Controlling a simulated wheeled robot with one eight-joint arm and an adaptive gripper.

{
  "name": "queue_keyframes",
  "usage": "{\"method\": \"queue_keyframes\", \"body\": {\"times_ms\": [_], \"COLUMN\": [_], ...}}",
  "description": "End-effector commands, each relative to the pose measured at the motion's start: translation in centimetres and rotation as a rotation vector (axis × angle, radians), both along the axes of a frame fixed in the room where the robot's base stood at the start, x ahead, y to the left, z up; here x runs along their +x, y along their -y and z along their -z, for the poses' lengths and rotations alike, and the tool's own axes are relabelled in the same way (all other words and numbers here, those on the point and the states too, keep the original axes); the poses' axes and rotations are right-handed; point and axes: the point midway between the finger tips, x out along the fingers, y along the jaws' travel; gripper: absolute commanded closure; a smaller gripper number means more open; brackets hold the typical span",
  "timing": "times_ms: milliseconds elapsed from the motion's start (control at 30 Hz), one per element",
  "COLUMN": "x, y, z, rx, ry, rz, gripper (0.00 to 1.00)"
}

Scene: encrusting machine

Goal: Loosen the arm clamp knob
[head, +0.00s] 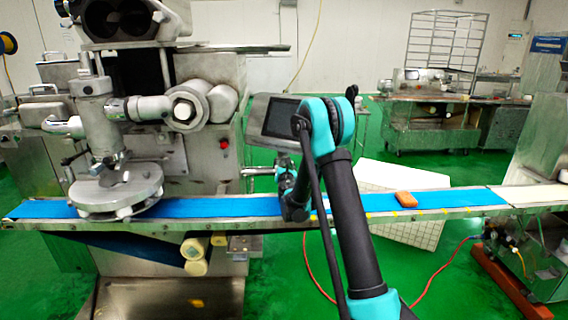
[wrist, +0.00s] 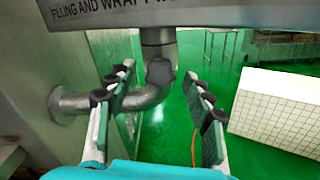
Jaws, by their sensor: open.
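The arm clamp knob (wrist: 160,73) is a grey, lobed knob on the upright post just below the display box, in the upper middle of the wrist view. My gripper (wrist: 157,76) is open, with one green-padded finger on each side of the knob in the picture. A gap shows between the knob and each finger, and I cannot tell how far beyond the fingertips the knob lies. In the head view my gripper (head: 284,178) is small and partly hidden by my arm, below the display box (head: 277,118). I cannot make out the knob clearly there.
A bent metal pipe (wrist: 142,100) runs from the post to the machine wall at left. The blue conveyor belt (head: 455,198) crosses below, carrying an orange block (head: 405,199). A white gridded panel (wrist: 275,115) stands at right.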

Motion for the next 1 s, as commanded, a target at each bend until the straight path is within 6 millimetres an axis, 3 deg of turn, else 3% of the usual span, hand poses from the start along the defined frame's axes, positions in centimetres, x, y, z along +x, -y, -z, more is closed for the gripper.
{"method": "queue_keyframes", "body": {"times_ms": [200, 433, 600, 1000], "x": [-4.7, -8.3, -9.4, -9.7], "y": [-0.1, -0.1, -0.1, 0.4], "z": [0.0, 0.0, 0.0, -0.2], "rx": [0.000, 0.000, 0.000, 0.021], "ry": [0.000, 0.000, 0.000, -0.003], "rz": [-0.001, -0.001, 0.000, 0.010], "gripper": [0.48, 0.48, 0.48, 0.48]}}
